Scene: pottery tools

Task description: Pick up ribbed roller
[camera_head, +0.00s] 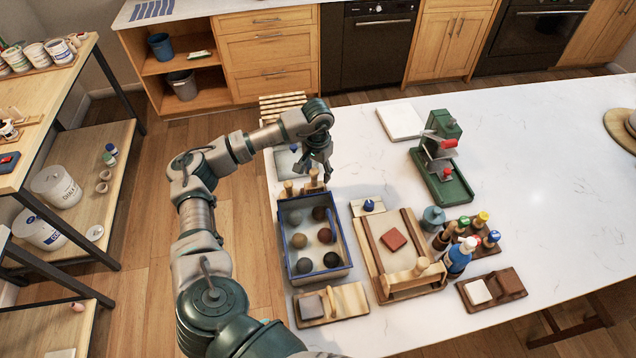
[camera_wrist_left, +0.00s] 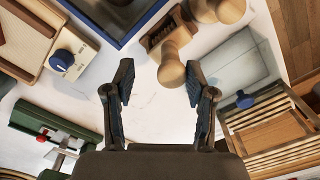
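My left gripper (camera_head: 322,172) hangs above the white counter, near the back edge of the blue-rimmed box. A wooden piece with a ribbed section (camera_wrist_left: 160,30), which looks like the ribbed roller, lies just beyond the fingertips. In the head view, wooden knobbed pieces (camera_head: 290,188) show behind the box, partly hidden by my gripper. My right gripper is out of view.
The blue-rimmed box (camera_head: 283,240) holds several clay balls. A wooden tray (camera_head: 375,262) with a reddish block, a green press (camera_head: 440,160) and several bottles (camera_head: 458,258) stand to the right. A slatted wooden rack (camera_wrist_left: 280,135) lies nearby.

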